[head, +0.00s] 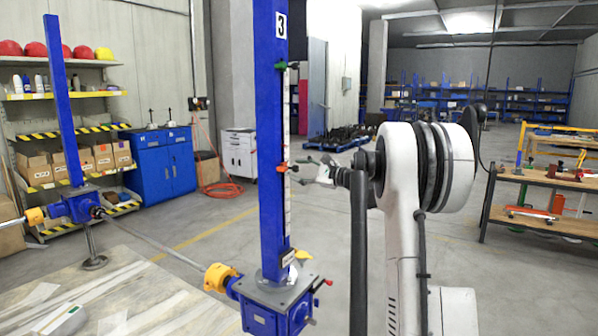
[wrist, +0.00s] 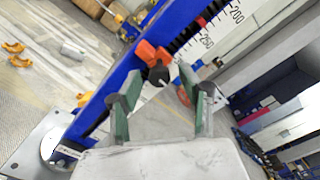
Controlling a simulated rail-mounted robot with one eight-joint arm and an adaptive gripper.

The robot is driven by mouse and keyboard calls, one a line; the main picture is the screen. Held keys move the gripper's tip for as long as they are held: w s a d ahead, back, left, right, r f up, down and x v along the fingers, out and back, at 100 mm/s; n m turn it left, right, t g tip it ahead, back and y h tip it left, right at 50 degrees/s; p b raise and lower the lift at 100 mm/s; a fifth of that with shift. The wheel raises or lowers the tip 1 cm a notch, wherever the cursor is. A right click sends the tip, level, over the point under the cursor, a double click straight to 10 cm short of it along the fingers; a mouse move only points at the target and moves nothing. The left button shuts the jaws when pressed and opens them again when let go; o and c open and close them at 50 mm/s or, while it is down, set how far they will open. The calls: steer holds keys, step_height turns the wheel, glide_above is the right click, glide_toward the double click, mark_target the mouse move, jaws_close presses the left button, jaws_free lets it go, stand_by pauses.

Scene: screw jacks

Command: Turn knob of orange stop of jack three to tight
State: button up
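Jack three is the blue column (head: 270,130) with a "3" label at its top in the head view. It crosses the wrist view diagonally (wrist: 128,92). The orange stop (head: 280,167) sits on the column at mid-height, and its orange body also shows in the wrist view (wrist: 150,53). A dark round knob (wrist: 159,75) faces the wrist camera just below that body. Contact with the knob is not visible. In the head view my gripper (head: 318,171) is right of the stop.
A green stop (head: 281,66) is higher on the same column, beside a white scale (wrist: 232,38). A red mark (wrist: 201,22) shows near the scale. Another blue jack (head: 66,110) stands at left, joined by a shaft (head: 160,245). A workbench (head: 545,178) is at right.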

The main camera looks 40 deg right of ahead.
steer(key=v, duration=1.2)
steer(key=shift+w+a, duration=0.1)
steer(key=shift+a, duration=0.05)
steer(key=s+a+f+n+g, duration=0.2)
steer(key=a+n+g, duration=0.25)
steer(key=a, duration=1.35)
steer(key=s+a+f+n+g, duration=0.25)
steer(key=a+n, duration=0.25)
steer(key=a, duration=1.3)
steer(key=s+a+f+n+g+h, duration=0.1)
steer(key=s+a+f+n, duration=0.3)
steer(key=s, duration=0.3)
steer(key=s+a+f+n+g+h, duration=0.1)
steer(key=s+a+f+n, duration=0.3)
steer(key=s, duration=0.4)
steer(key=s+a+f+n+g+h, duration=0.1)
steer(key=s+a+f+n+h, duration=0.2)
steer(key=s+a, duration=0.3)
steer(key=shift+s+a+f+n, duration=0.4)
steer(key=shift+s+f+n, duration=0.3)
steer(key=shift+s, duration=0.3)
steer(key=shift+r, duration=0.1)
